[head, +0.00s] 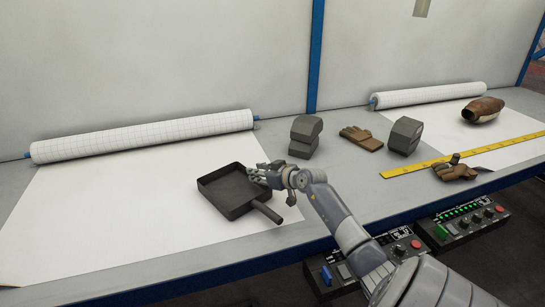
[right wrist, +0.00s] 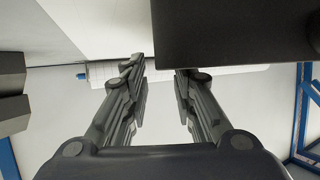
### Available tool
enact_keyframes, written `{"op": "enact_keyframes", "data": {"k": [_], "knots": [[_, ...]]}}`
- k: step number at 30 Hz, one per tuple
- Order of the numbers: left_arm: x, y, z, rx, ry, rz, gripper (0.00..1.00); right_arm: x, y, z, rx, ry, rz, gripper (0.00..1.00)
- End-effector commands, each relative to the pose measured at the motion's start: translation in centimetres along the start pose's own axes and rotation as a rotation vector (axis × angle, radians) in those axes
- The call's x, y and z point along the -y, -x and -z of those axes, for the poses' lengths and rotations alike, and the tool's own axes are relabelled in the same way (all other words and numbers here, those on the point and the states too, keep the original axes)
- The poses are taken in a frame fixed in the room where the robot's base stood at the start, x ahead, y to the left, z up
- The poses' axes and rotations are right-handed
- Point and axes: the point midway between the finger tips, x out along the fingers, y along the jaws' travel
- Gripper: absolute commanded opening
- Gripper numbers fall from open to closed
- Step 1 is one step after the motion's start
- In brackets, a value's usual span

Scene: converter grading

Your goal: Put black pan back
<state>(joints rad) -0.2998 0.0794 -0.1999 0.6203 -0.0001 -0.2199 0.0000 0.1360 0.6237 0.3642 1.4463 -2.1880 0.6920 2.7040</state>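The black pan (head: 228,207) is square with raised walls, and its handle (head: 266,212) points to the lower right. It appears to lie on the white paper sheet on the left of the bench. My right gripper (head: 258,174) is at the pan's right rim, above the handle. In the right wrist view my right gripper (right wrist: 160,68) has its fingers apart. The dark pan (right wrist: 235,30) fills the upper right there, and its edge reaches into the space ahead of the fingers. I cannot tell whether a finger touches it. My left gripper is not in view.
A paper roll (head: 145,135) lies at the back left, another (head: 430,95) at the back right. Stacked grey blocks (head: 305,137), a glove (head: 361,138), another block (head: 405,136) and a yellow ruler (head: 465,154) lie to the right. The paper sheet (head: 100,220) left of the pan is clear.

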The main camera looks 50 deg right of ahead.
Motion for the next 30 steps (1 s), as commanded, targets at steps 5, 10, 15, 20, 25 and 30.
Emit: {"op": "enact_keyframes", "data": {"k": [5,10,15,20,25,30], "knots": [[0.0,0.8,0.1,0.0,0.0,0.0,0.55,0.1,3.6,0.0,0.002,0.002,0.0,0.25],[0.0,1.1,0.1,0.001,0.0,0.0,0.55,0.0,6.7,0.0,0.001,0.0,0.0,0.25],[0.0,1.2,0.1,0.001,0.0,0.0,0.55,0.0,8.8,0.0,0.001,0.0,0.0,0.25],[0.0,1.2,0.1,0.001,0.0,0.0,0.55,0.0,9.6,0.0,0.0,0.0,-0.001,0.25],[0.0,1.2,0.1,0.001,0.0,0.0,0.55,0.0,9.7,0.0,0.0,0.001,-0.001,0.25],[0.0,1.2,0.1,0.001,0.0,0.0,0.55,0.0,9.7,0.0,0.0,0.001,-0.001,0.25]]}}
